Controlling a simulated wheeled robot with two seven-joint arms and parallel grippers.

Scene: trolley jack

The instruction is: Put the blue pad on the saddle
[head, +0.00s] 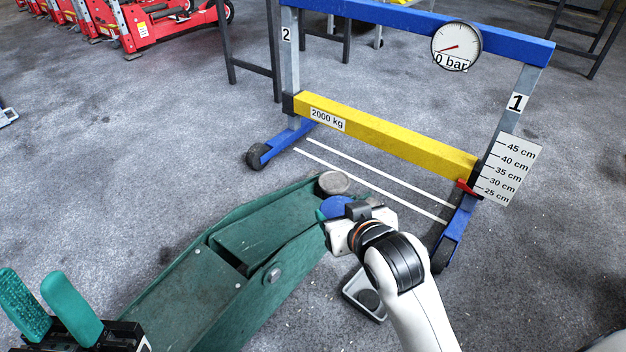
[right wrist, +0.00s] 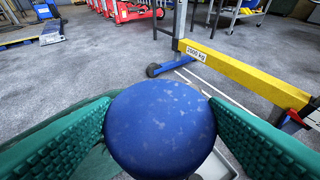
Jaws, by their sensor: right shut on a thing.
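The blue pad (head: 334,207) is a round disc held in my right gripper (head: 335,219), just in front of the saddle. In the right wrist view the blue pad (right wrist: 160,128) sits between both green ribbed fingers, which touch its sides. The saddle (head: 333,182) is a round grey-brown disc at the far end of the green trolley jack (head: 260,235). Its top shows bare; the pad appears nearer to me than it, and their height difference is hard to tell. My left gripper (head: 50,308) is open and empty at the bottom left.
A press frame with a yellow beam (head: 390,138) and blue top bar (head: 400,17) stands behind the jack. A grey tray (head: 351,291) lies on the floor beside my right arm. Red jacks (head: 165,27) stand far left.

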